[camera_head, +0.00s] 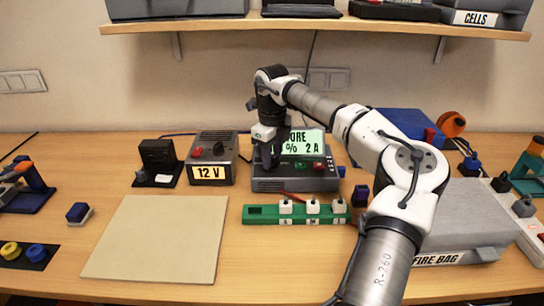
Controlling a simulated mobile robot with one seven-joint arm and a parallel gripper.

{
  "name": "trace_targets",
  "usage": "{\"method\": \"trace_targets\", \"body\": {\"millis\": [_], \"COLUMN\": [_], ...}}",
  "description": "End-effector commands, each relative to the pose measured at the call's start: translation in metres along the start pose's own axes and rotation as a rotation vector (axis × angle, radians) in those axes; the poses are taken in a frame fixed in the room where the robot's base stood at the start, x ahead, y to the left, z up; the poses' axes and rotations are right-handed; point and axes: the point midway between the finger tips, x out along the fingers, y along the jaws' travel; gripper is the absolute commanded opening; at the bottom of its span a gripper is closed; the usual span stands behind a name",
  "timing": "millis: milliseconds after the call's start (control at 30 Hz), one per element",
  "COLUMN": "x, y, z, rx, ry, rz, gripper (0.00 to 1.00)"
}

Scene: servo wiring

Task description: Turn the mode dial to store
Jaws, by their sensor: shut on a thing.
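A dark grey charger box (297,184) stands at the back middle of the table. Its lit green screen (306,143) shows "ORE" and "% 2 A", with the left part of the text hidden behind my gripper. My gripper (268,163) points down at the left part of the charger's panel and is shut on the mode dial there. The fingers and wrist cover the dial, so its pointer cannot be seen. A small green part and a red part show on the panel right of the gripper.
A green strip with white plugs (297,214) lies just in front of the charger. A "12 V" supply (212,158) stands left of it. A grey "FIRE BAG" case (465,225) is at right. A bare beige mat (160,238) lies front left. A shelf (320,26) hangs above.

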Motion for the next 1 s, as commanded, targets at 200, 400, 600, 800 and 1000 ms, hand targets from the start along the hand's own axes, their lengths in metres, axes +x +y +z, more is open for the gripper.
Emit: {"method": "trace_targets", "body": {"millis": [200,400,600,800,1000], "x": [-0.0006,-0.0005,-0.0008,-0.001,-0.001], "y": [-0.0013,-0.001,-0.001,-0.0009,-0.0009], "z": [-0.0006,-0.0007,-0.0008,-0.0008,-0.0008], "rx": [0.185,0.314,0.393,0.429,0.437], "ry": [0.0,0.001,0.001,0.001,0.001], "rz": [-0.004,-0.003,-0.003,-0.003,-0.002], "gripper": [0.12,0.12,0.12,0.12,0.12]}}
